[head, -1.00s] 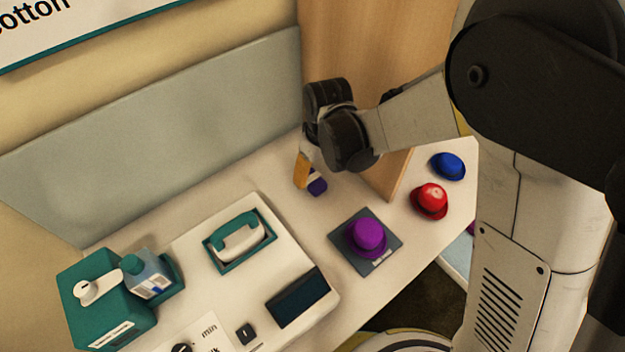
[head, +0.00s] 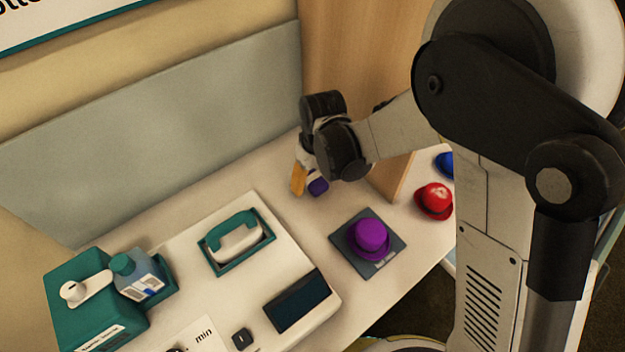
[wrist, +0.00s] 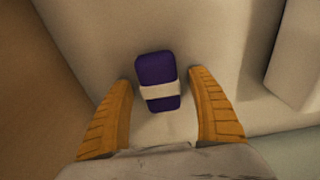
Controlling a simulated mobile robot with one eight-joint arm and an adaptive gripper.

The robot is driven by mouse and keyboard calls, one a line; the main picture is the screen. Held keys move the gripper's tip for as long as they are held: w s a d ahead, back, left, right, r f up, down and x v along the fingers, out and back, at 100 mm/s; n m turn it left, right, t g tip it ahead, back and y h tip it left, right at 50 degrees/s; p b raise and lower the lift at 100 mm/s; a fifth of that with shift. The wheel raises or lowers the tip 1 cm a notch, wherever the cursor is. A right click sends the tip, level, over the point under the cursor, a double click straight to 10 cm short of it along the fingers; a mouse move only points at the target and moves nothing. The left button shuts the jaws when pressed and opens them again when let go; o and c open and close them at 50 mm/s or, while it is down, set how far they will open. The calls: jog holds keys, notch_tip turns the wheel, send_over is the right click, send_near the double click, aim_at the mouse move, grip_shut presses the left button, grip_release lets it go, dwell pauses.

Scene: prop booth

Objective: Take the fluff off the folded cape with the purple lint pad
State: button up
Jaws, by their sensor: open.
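The purple lint pad (wrist: 155,72), a small rounded block with a white band, lies on the pale tabletop. In the wrist view it is just ahead of and partly between my orange fingertips. My gripper (wrist: 160,78) is open, with a finger on either side and a gap to the pad on both sides. In the head view, the pad (head: 318,187) shows beside the one visible orange finger of my gripper (head: 301,190). I see no folded cape and no fluff in these frames.
A purple hat (head: 368,238) sits on a dark mat (head: 344,254). A red hat (head: 434,200) and blue hat (head: 446,160) stand near a wooden panel (head: 393,180).

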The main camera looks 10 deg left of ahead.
aim_at(313, 177)
jog(key=shift+c, duration=0.4)
jog(key=c, duration=1.2)
jog(key=shift+o, duration=0.2)
notch_tip(313, 177, up, 10)
jog(key=p, duration=0.5)
jog(key=shift+r, duration=0.2)
